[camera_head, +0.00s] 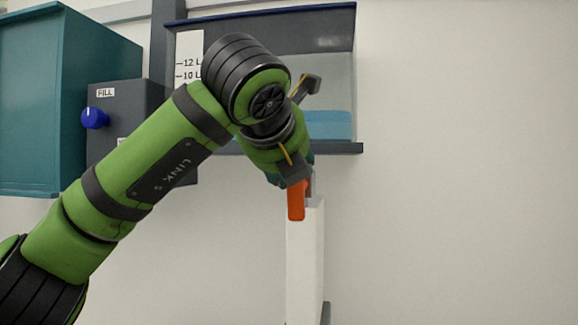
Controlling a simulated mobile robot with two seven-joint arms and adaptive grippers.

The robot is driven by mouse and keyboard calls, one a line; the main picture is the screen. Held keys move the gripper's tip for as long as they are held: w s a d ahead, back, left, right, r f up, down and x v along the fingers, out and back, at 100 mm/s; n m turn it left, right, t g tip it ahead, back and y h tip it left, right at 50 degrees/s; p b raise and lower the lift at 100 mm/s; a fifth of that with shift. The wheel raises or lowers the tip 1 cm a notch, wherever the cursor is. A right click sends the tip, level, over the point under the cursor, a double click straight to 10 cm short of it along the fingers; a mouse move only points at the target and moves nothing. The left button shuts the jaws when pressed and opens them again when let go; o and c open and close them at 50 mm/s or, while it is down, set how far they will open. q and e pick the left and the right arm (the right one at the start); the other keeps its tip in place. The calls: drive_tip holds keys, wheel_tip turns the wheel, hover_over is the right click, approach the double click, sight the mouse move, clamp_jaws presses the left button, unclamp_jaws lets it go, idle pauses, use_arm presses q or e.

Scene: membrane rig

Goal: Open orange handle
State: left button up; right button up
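The orange handle (296,205) hangs near the top of a white vertical pipe or post, below the tank. Its upper end is hidden behind my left gripper (303,130). My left arm reaches in from the left, and its two dark fingers are spread wide apart. The lower finger is right at the top of the handle; I cannot tell whether it touches. The other finger is up in front of the tank, and nothing shows between the fingers. My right gripper is not in view.
A clear tank (330,70) with blue liquid and a litre scale (186,62) is on the wall behind my gripper. At left are a teal cabinet (40,100) and a dark box with a blue FILL knob (94,118). The wall to the right is bare.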

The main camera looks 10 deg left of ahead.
use_arm(q)
drive_tip(key=o, duration=1.2)
drive_tip(key=shift+c, duration=0.2)
drive_tip(key=v, duration=1.2)
